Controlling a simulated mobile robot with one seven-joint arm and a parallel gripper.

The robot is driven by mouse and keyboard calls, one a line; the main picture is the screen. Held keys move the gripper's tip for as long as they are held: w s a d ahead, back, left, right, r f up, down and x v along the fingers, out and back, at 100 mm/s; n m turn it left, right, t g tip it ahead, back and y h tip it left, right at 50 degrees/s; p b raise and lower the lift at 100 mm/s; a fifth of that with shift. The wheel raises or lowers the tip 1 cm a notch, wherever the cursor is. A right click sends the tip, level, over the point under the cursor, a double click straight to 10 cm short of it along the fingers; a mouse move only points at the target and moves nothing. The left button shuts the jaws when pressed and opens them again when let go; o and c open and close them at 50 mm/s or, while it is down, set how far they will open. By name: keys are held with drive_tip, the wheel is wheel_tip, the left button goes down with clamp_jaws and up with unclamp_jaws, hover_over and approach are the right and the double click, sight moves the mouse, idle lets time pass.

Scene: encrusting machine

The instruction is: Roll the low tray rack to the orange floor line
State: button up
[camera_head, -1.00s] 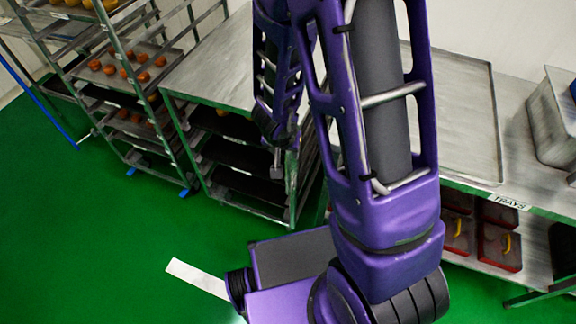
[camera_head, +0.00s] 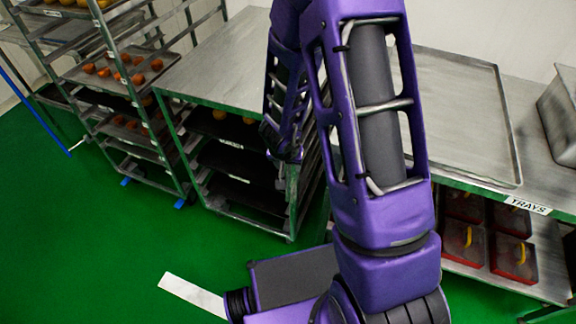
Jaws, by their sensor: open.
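The low tray rack (camera_head: 212,83) stands in the middle left. It has a flat metal top and dark trays on its shelves, with a few round yellowish items on the upper one. My purple arm crosses in front of its right side. My gripper (camera_head: 289,156) is small and dark at the rack's right front post and open. Whether it touches the post cannot be told. No orange floor line shows; a white strip (camera_head: 192,295) lies on the green floor in front.
A tall rack (camera_head: 118,75) with trays of orange-brown pieces stands close on the left, with blue feet. A metal table (camera_head: 462,115) labelled TRAYS, with red boxes (camera_head: 514,258) beneath, stands on the right. The green floor (camera_head: 80,230) at front left is clear.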

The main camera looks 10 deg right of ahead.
clamp_jaws()
idle(1.3)
